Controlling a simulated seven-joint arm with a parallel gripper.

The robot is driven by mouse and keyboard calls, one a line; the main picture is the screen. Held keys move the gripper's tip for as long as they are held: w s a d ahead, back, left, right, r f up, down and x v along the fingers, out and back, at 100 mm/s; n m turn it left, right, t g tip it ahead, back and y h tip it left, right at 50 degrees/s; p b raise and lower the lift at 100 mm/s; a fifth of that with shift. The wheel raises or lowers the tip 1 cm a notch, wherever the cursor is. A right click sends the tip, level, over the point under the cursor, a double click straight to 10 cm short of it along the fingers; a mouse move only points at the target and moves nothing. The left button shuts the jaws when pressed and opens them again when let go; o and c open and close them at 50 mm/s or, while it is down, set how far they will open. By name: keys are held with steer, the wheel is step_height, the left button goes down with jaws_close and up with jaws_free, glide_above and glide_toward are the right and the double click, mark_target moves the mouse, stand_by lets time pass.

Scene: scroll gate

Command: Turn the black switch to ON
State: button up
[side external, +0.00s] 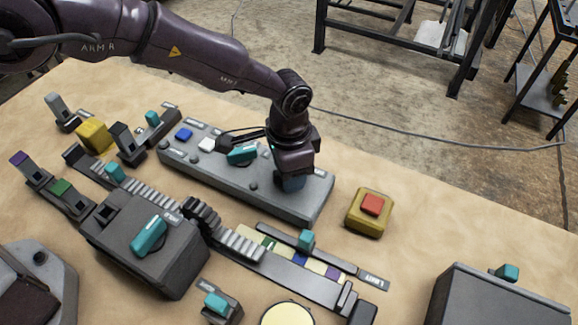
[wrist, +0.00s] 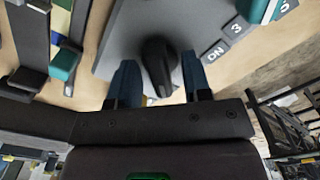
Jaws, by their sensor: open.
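The black switch (wrist: 158,62) is a rounded, elongated knob on the grey panel (wrist: 128,30). In the wrist view it sits between the two blue fingers of my gripper (wrist: 160,82), which are open with a finger on each side. I cannot tell whether either finger touches it. The ON label (wrist: 214,52) is to the right of the switch in the wrist view. In the side view my gripper (side external: 290,183) is low over the right end of the grey panel (side external: 225,182) and hides the switch.
The same panel carries a teal knob (side external: 243,154), a white button (side external: 207,145) and a blue button (side external: 184,134). A yellow box with a red button (side external: 372,204) stands to its right. A dark box with a teal handle (side external: 149,236) and a gear rack are in front.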

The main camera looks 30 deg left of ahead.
jaws_close()
steer(key=n, duration=1.3)
steer(key=shift+n, duration=2.5)
